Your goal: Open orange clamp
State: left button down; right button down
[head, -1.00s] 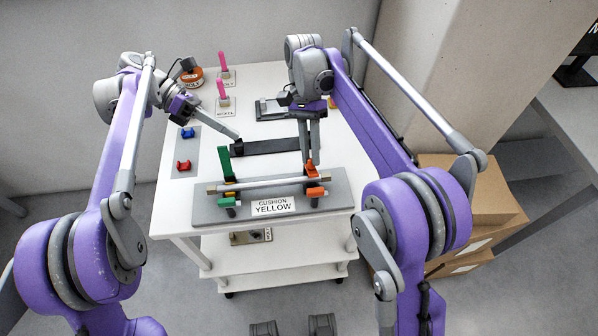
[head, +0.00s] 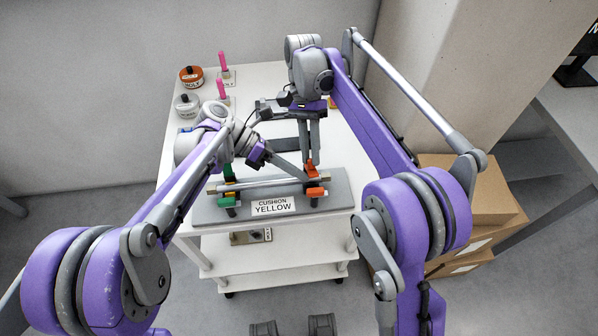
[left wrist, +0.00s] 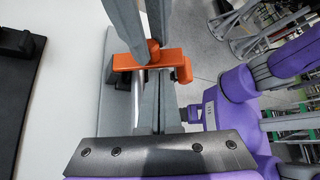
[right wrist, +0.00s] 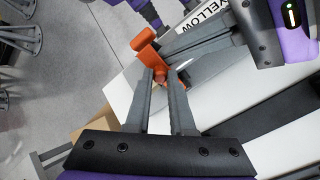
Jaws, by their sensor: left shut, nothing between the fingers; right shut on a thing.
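The orange clamp (head: 316,192) is at the right end of the grey fixture (head: 340,200), where a silver rod (head: 268,183) lies across. An upright orange part shows at the tips of my right gripper (head: 311,163), which points down and is shut on the clamp. The clamp also shows in the left wrist view (left wrist: 147,60) and right wrist view (right wrist: 144,40). My left gripper (head: 304,178) is shut and empty, its tips beside the clamp from the left; contact cannot be told. The green clamp (head: 227,201) is at the rod's left end, its upper part partly behind my left arm.
A label reading CUSHION YELLOW (head: 272,206) is on the fixture's front. Orange (head: 191,76) and pale (head: 187,104) round containers and pink-handled items (head: 222,90) stand at the back left of the white cart. Cardboard boxes (head: 475,205) stand right of the cart.

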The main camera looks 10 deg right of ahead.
pick_arm(q)
jog(key=shift+s+d+f, duration=0.1)
jog(key=shift+d, duration=0.1)
jog(key=shift+w+r, duration=0.45)
jog(key=shift+r, duration=0.05)
pick_arm(e)
jog(key=c, duration=0.8)
grip_release()
jog(key=shift+a, duration=0.1)
jog(key=shift+o, duration=0.2)
pick_arm(q)
jog(key=shift+s, duration=0.1)
